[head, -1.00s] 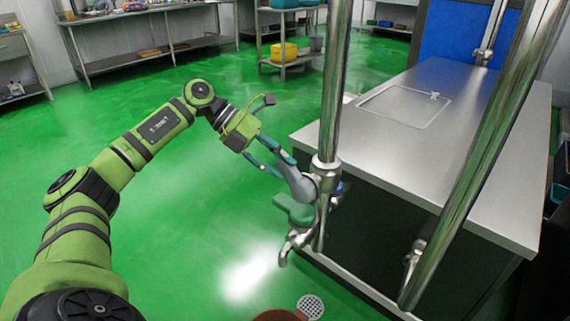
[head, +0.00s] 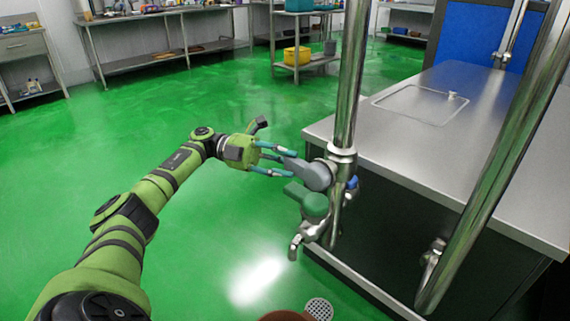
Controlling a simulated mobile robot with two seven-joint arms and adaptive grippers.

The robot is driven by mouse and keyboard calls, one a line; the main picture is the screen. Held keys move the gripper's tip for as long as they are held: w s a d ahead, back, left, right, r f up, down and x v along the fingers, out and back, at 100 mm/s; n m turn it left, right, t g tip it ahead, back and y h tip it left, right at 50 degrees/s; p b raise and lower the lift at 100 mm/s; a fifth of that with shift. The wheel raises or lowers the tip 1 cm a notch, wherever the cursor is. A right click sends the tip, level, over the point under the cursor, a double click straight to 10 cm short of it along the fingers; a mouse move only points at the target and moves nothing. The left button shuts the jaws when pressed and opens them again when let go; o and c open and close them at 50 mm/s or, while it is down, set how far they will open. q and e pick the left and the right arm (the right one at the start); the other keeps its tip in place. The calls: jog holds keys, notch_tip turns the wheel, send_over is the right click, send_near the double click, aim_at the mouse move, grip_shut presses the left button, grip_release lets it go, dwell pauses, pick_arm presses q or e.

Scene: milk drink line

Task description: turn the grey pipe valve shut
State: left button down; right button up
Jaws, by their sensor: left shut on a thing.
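The grey pipe valve (head: 317,176) sits on the upright steel pipe (head: 350,85), and its lever points left and slightly up. My left gripper (head: 290,163) is shut on the grey lever's end, one finger above it and one below. The forearm reaches in from the left at about the valve's height. The far side of the valve body is hidden. My right gripper is not in view.
A green-handled valve (head: 313,204) with a tap spout (head: 294,247) is just below the grey one. A blue handle (head: 352,183) is close on the right. A steel-topped counter (head: 425,140) stands behind the pipe. A second pipe (head: 490,175) slants at right. The green floor at left is clear.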

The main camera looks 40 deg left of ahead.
pick_arm(q)
jog(key=shift+f, duration=0.2)
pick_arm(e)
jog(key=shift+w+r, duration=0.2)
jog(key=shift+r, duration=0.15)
pick_arm(q)
jog(key=c, duration=0.8)
grip_release()
jog(key=shift+w+d, duration=0.1)
jog(key=shift+d, duration=0.05)
jog(key=shift+a+r, duration=0.1)
jog(key=shift+a, duration=0.1)
jog(key=v, duration=0.5)
jog(key=shift+v, duration=1.1)
